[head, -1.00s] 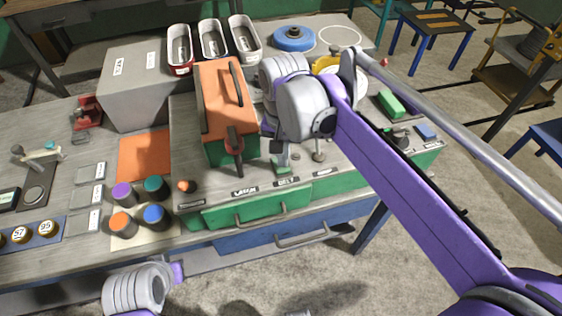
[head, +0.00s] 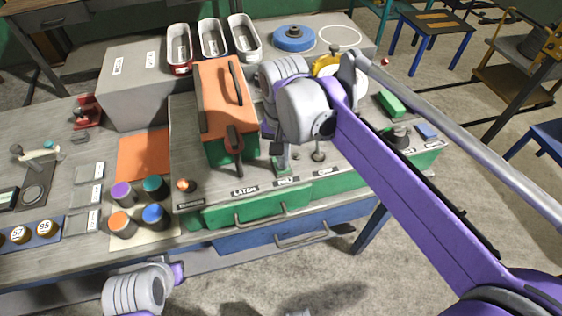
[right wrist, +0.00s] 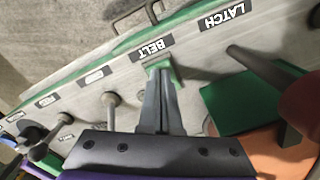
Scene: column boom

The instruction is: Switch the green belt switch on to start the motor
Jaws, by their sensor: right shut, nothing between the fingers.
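The green belt switch (right wrist: 177,72) stands just behind the "BELT" label in the right wrist view. It also shows in the head view (head: 284,171) near the front edge of the bench panel, partly covered by my gripper. My right gripper (right wrist: 160,78) is shut with nothing in it. Its fingertips are right at the green switch and overlap it in the picture; I cannot tell whether they touch it. The gripper points down from the purple arm in the head view (head: 283,158). My left gripper is out of view; only part of its arm shows at lower left.
An orange-topped green box (head: 222,100) with a dark latch handle (head: 235,150) stands close left of the switch. A grey knob (head: 318,155) stands close right. Small coloured cylinders stand farther left.

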